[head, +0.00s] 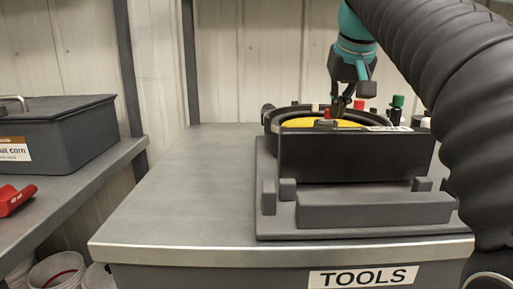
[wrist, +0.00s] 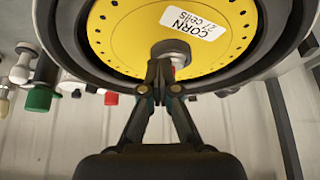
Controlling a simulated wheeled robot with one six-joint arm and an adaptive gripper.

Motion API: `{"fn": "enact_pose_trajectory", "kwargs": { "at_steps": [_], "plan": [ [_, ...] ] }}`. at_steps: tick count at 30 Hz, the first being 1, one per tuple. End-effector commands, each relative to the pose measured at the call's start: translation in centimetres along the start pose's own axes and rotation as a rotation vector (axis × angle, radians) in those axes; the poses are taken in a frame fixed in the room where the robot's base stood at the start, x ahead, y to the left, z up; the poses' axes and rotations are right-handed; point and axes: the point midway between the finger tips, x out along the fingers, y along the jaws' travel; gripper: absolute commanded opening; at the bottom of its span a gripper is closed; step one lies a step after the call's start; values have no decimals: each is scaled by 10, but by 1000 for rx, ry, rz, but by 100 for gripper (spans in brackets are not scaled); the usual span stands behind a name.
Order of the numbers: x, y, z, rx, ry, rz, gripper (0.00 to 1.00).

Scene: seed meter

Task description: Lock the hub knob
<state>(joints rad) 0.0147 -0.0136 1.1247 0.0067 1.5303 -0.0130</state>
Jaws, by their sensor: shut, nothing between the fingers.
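The seed meter's black housing (head: 350,157) stands on a grey stand on the tool cabinet. Its round opening holds a yellow seed disc (head: 300,122), seen from above in the wrist view (wrist: 125,38) with a white label reading "CORN 27 cells". The hub knob (wrist: 171,47) is a grey round part at the disc's middle, with a bit of red beside it. My gripper (wrist: 164,68) is shut and empty, its fingertips close by the knob and covering part of it. I cannot tell whether they touch it. In the head view my gripper (head: 341,108) points down over the disc.
Green (wrist: 38,98) and red (wrist: 111,98) knobs stick out beyond the meter's rim. The cabinet top (head: 180,185) is clear left of the stand. A lidded grey bin (head: 60,125) and a red scoop-like object (head: 15,199) are on the left shelf.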

Motion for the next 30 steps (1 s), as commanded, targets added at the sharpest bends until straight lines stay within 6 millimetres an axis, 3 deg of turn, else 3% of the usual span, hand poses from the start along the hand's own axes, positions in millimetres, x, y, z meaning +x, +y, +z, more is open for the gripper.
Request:
{"fn": "enact_pose_trajectory", "kwargs": {
  "at_steps": [30],
  "plan": [
    [-1,-10,0,-1,-1,-1,0]
  ]
}}
